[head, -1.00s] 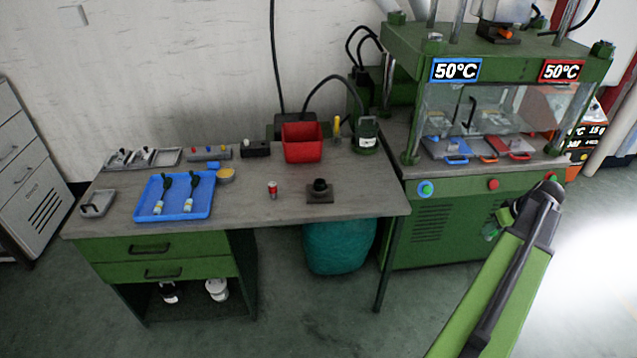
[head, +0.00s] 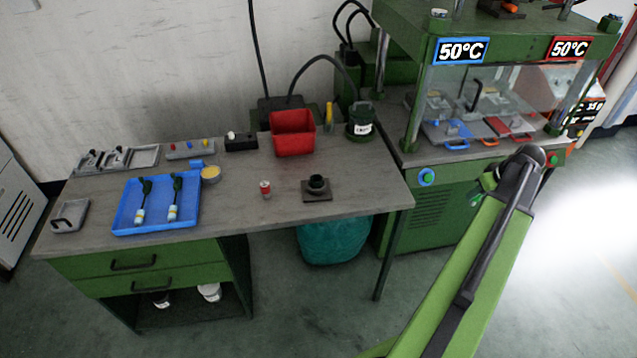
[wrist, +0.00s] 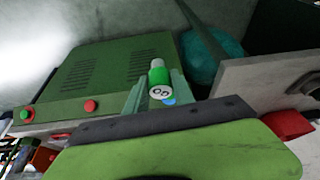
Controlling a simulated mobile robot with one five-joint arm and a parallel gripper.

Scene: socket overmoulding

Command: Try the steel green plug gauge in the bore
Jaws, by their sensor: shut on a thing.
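The green plug gauge (wrist: 157,78) shows in the wrist view, with a pale upper end and a round white face with dark marks. My gripper (wrist: 158,92) is shut on it, a finger on each side. In the head view the gauge (head: 476,199) is a small green shape at the end of my arm, in front of the press and right of the bench. A black round part (head: 317,184) on a dark square plate stands on the bench; it looks like the piece with the bore, but its opening is too small to make out. My gripper is well apart from it.
A small red-and-white cylinder (head: 265,189) stands left of the black part. A red bin (head: 293,134) and a dark green container (head: 361,121) stand behind. A blue tray (head: 127,222) holds two dark-handled tools. The press (head: 425,215) stands at right. The bench front is clear.

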